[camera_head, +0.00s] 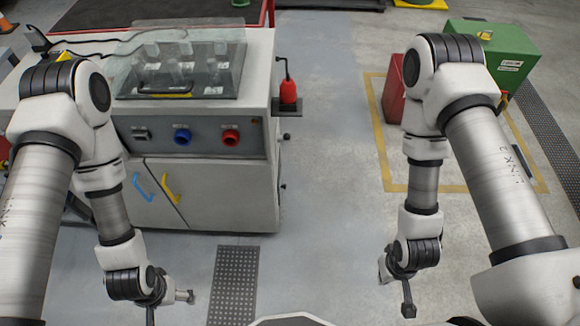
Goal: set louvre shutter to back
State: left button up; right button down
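I cannot make out a louvre shutter for certain in the head view. A grey-white machine cabinet (225,190) stands at the left. Its front panel carries a blue knob (183,137) and a red knob (230,138). Below are doors with a blue handle (143,188) and a yellow handle (170,188). My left gripper (170,306) is low in front of the cabinet, apart from it, with its fingers spread and empty. My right gripper (396,291) is over bare floor at the right, also spread and empty. My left arm hides the cabinet's left part.
A clear cover (190,75) lies over fittings on the cabinet top. A red-bodied item with a dark hooked rod (288,92) sits on a side bracket. A red box (393,92) and a green box (500,55) stand at the right. The floor (330,165) between is free.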

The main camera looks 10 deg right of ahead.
aim_at(283, 187)
jog(key=k+l+u, duration=0.25)
jog(key=k+l, duration=0.45)
jog(key=i+l+u, duration=0.2)
jog(key=i, duration=0.25)
jog(key=i+l+u, duration=0.2)
jog(key=i, duration=0.25)
jog(key=i+l+u, duration=0.25)
jog(key=i+l, duration=0.05)
jog(key=i, duration=0.1)
